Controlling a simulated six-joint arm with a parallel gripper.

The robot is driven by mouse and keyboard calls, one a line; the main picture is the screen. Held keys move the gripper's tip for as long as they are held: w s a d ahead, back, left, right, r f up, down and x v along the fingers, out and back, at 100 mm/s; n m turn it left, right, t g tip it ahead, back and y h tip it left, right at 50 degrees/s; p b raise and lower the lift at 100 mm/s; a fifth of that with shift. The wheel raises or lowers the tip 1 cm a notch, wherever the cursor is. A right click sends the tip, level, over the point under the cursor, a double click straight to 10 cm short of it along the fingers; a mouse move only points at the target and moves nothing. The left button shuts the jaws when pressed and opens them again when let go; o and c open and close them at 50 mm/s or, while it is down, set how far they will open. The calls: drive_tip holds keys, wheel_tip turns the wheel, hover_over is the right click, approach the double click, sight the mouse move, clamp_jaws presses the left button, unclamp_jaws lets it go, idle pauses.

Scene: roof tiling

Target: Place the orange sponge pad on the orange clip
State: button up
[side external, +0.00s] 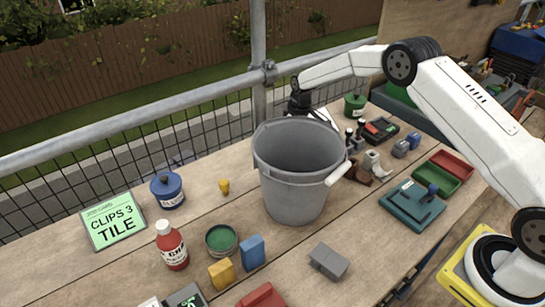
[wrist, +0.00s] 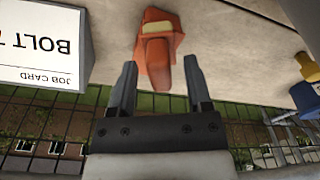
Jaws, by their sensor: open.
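In the wrist view an orange-red piece (wrist: 160,60) with a pale yellow block-like part (wrist: 157,28) lies on the worktop, just beyond and between my fingertips. I cannot tell for sure whether it is the orange clip, the sponge pad or both together. My gripper (wrist: 159,72) is open, with one finger on each side of the piece's narrow end and nothing clamped. In the side view my dark gripper (side external: 299,102) is low behind the grey bucket, its fingertips hidden. A yellow-orange block (side external: 221,273) stands at the front; whether it is the sponge pad is unclear.
The tall grey bucket (side external: 296,180) stands mid-bench, in front of my gripper. A blue block (side external: 251,251), a red bottle (side external: 171,246) and a green tin (side external: 221,240) stand nearby. A white job card (wrist: 40,45) is close to my gripper's left. A metal rail (side external: 150,115) runs behind.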

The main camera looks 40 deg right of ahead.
wheel_tip(320, 180, up, 12)
drive_tip(key=s, duration=0.1)
drive_tip(key=shift+d, duration=0.25)
